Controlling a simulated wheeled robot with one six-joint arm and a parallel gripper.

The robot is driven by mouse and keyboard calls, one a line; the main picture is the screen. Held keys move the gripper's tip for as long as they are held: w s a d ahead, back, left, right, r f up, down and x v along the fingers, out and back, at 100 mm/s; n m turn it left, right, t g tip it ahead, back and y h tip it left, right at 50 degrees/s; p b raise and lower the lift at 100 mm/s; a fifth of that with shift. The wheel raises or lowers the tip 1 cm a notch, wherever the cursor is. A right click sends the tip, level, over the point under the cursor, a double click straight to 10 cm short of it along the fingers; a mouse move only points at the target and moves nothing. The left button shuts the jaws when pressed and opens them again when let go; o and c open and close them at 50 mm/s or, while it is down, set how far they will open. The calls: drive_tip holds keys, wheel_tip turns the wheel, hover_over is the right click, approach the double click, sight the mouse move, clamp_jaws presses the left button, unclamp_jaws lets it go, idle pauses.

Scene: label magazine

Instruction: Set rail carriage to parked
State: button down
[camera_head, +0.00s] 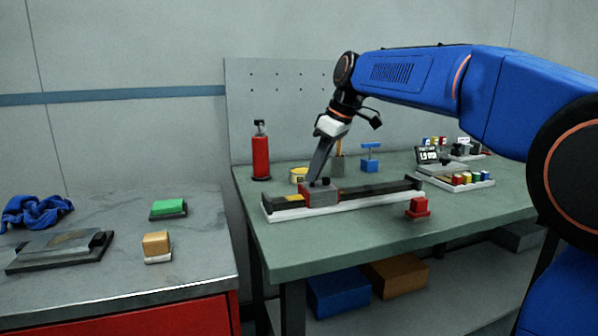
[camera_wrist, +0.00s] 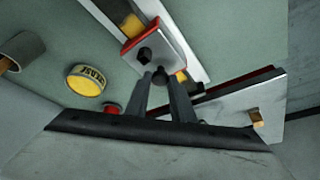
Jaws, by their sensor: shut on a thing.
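The rail (camera_head: 378,190) is a dark bar on a white base, lying along the green bench, with a yellow section at its left part. The rail carriage (camera_head: 318,196), a grey block with red edges, sits on it left of the middle. My gripper (camera_head: 322,180) reaches down onto the carriage from above. In the wrist view the carriage (camera_wrist: 158,44) shows a dark hex bolt, and my gripper (camera_wrist: 160,76) is shut on a small dark knob (camera_wrist: 160,77) at its near edge. The fingers partly hide the knob and the rail below it.
A red block with a knob (camera_head: 418,208) stands in front of the rail's right part. A red extinguisher (camera_head: 261,154), a yellow tin (camera_head: 298,175) and a blue stand (camera_head: 370,163) are behind it.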

drive_tip(key=w+d, duration=0.2)
drive_tip(key=d, duration=0.7)
drive_tip(key=w+d, duration=0.2)
drive_tip(key=d, duration=0.6)
drive_tip(key=w+d, duration=0.2)
drive_tip(key=d, duration=0.7)
drive_tip(key=shift+w+d, duration=0.3)
drive_tip(key=shift+w, duration=0.1)
drive_tip(key=c, duration=1.5)
unclamp_jaws()
drive_tip(key=shift+d, duration=0.15)
drive_tip(key=shift+c, duration=0.2)
drive_tip(key=shift+r, duration=0.1)
drive_tip(key=v, duration=1.7)
drive_tip(key=shift+s, duration=0.1)
